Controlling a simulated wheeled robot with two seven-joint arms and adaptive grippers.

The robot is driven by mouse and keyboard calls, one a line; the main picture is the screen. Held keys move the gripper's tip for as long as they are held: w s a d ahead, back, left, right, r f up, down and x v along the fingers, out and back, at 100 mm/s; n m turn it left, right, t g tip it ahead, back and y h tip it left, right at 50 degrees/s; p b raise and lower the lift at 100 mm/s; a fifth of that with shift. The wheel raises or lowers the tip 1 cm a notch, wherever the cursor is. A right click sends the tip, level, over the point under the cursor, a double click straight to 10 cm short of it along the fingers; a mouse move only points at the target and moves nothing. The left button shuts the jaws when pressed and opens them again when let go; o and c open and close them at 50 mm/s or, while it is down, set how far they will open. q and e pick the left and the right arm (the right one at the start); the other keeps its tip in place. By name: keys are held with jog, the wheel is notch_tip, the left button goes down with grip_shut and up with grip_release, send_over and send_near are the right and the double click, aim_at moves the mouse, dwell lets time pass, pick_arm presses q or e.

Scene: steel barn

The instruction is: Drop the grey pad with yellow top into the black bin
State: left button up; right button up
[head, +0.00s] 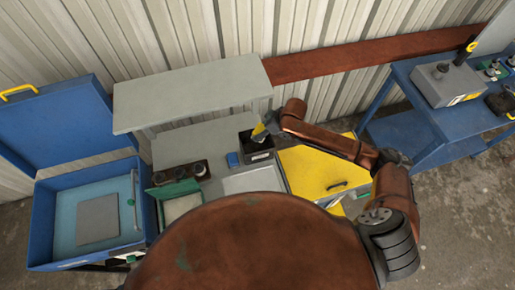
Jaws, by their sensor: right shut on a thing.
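My right gripper (270,124) is shut on the pad with yellow top (259,132), of which a small yellow part shows. The gripper hides most of the pad, so its grey part is hard to make out. The black bin (261,156) stands on the grey bench, with the pad over its upper edge in the picture. I cannot tell whether the pad touches the bin. My left gripper is not in view.
A small blue block (233,160) sits beside the bin. A grey shelf (190,96) rises behind. A yellow cabinet (312,172) is on the right, a blue cart (405,135) beyond it. An open blue box (66,204) with a grey square (98,219) is left.

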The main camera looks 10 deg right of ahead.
jog(key=o, duration=1.2)
jog(key=shift+r, duration=0.1)
jog(key=v, duration=1.2)
jog(key=shift+a, duration=0.1)
